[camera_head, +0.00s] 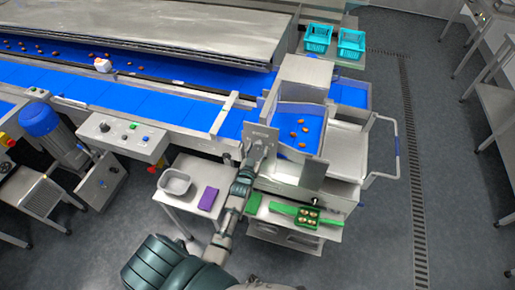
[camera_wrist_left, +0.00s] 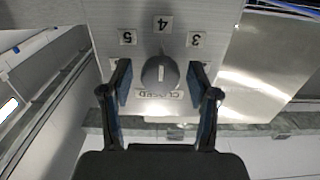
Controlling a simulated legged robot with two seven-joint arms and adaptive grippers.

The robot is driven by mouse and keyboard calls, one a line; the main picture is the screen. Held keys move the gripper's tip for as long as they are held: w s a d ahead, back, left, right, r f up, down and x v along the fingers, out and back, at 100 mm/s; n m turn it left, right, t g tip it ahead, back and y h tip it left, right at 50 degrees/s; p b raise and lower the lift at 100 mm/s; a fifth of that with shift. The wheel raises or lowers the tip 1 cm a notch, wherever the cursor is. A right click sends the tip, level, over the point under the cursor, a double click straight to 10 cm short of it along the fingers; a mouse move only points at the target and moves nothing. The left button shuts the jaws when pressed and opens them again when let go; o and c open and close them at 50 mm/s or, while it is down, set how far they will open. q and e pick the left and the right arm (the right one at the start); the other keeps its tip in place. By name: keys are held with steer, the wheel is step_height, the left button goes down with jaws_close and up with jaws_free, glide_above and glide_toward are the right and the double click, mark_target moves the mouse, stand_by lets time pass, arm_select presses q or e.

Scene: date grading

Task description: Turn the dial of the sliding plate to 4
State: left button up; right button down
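The sliding plate (camera_head: 262,132) stands upright in front of the blue-lined chute. In the left wrist view its face (camera_wrist_left: 215,15) bears upside-down labels 5, 4 and 3, with a CLOSED label below the dial. The grey round dial (camera_wrist_left: 160,84) has a short white mark, close to vertical and in line with the 4 label (camera_wrist_left: 162,24). My left gripper (camera_wrist_left: 160,90) is open, with one finger on each side of the dial and a visible gap on both sides. In the head view my left gripper (camera_head: 256,152) is at the plate and hides the dial. My right gripper is not in view.
Several dates lie in the blue chute (camera_head: 312,112) behind the plate. A side table holds a metal pan (camera_head: 176,182) and a purple cloth (camera_head: 208,199). A handled cart stands at the right.

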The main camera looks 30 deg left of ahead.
arm_select(q)
steer(key=shift+w+r, duration=0.1)
steer(key=shift+r, duration=0.15)
steer(key=v, duration=1.2)
steer(key=shift+f, duration=0.15)
steer(key=s+d+f+m+g+h+b, duration=0.1)
steer(key=s+d+f+g+b, duration=0.2)
steer(key=f, duration=1)
steer(key=s+d+f+m+g+h+b, duration=0.15)
steer(key=s+d+f+g, duration=0.35)
steer(key=f, duration=0.8)
steer(key=s+d+f+m+h+b, duration=0.15)
steer(key=s+f, duration=0.35)
steer(key=f, duration=0.9)
steer(key=s+f+g+b, duration=0.1)
steer(key=s+f+g, duration=0.1)
steer(key=s+f, duration=0.4)
steer(key=s+f+g+b, duration=0.1)
steer(key=s+f+g, duration=0.2)
steer(key=s, duration=1.1)
steer(key=s+a+f+m+g+b, duration=0.1)
steer(key=s+f+g, duration=0.2)
steer(key=s+f, duration=0.6)
steer(key=shift+s+f, duration=0.3)
steer(key=shift+s, duration=0.1)
